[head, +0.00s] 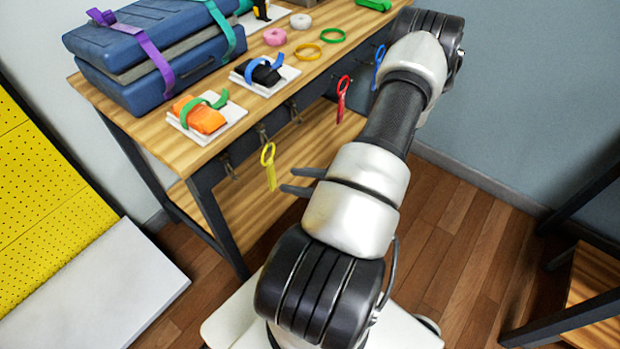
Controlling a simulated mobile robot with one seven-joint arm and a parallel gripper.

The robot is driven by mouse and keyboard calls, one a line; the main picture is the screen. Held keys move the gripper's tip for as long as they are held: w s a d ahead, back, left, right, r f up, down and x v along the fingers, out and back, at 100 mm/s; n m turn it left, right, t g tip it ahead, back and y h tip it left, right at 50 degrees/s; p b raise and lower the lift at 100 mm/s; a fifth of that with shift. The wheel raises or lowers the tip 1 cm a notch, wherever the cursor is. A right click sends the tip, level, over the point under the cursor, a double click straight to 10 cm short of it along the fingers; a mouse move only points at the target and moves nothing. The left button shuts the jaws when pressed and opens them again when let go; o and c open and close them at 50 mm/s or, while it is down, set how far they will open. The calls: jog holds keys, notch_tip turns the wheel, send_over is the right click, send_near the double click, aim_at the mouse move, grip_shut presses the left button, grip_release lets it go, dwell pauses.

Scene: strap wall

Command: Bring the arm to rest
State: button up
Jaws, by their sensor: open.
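My arm rises from my base at the bottom middle and reaches up to a black and white joint at the top right. It then folds back, and its further part is mostly hidden behind the nearer links. My gripper (290,180) shows only as two dark fingers sticking out to the left of the arm's white section. The fingers are apart, with nothing seen between them. They are in front of the bench, to the right of a hanging yellow strap (270,170). The rest of the gripper is hidden.
A wooden bench (170,149) holds stacked blue cases (150,60), an orange bundle (203,118) and a black bundle (262,74) on white pads, and several coloured rings. A red strap (342,98) and a blue strap (379,66) hang at its edge.

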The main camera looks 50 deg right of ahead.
jog(key=v, duration=0.5)
